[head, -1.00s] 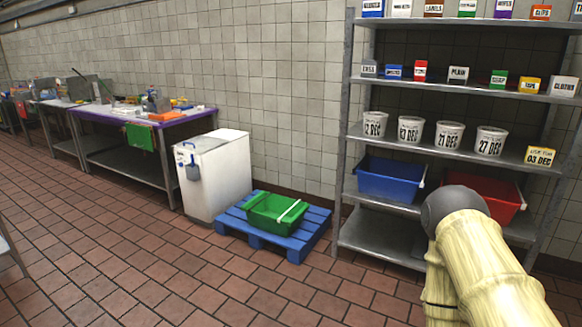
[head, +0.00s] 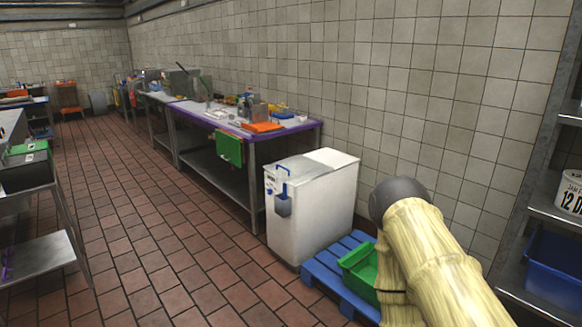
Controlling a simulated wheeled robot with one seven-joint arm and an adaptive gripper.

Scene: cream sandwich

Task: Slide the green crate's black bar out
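The green crate (head: 359,270) sits on a blue pallet (head: 326,279) on the floor, at the lower right of the head view. My own arm covers most of the crate's right side. No black bar can be made out on the part of the crate that shows. My gripper is not in view; only cream-coloured links of my arm show in front of the pallet.
A white bin (head: 312,207) stands left of the pallet. Beyond it is a steel table (head: 240,178) with a purple edge. A shelf rack with a blue crate (head: 555,272) is at the far right.

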